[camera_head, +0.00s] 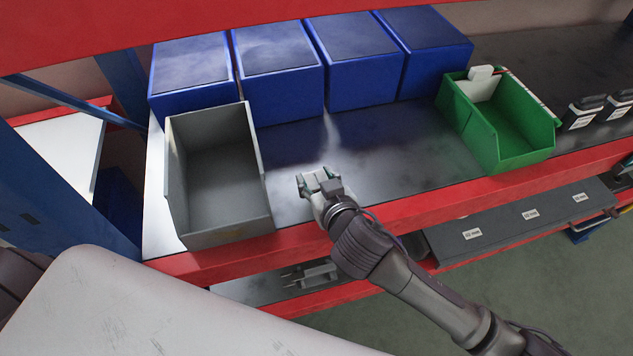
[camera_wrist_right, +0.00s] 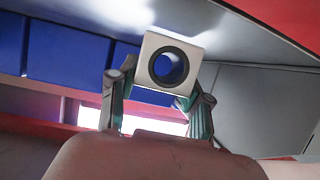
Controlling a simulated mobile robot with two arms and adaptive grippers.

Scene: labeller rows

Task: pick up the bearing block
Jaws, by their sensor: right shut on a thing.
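The bearing block (camera_wrist_right: 169,41) is a pale square block with a dark-rimmed round hole, seen face-on in the right wrist view. My right gripper (camera_wrist_right: 158,98) is shut on it, with one finger on each side. In the head view the right gripper (camera_head: 319,181) and the block (camera_head: 314,179) are over the front part of the shelf, just right of the grey bin. The fingers hide part of the block there. My left gripper is not in view.
An open grey bin (camera_head: 258,196) stands left of the right gripper and looks empty. An open green bin (camera_head: 533,137) with a pale piece (camera_head: 481,84) at its back stands to the right. Blue bins (camera_head: 277,75) line the back. The dark shelf (camera_head: 385,150) between is clear.

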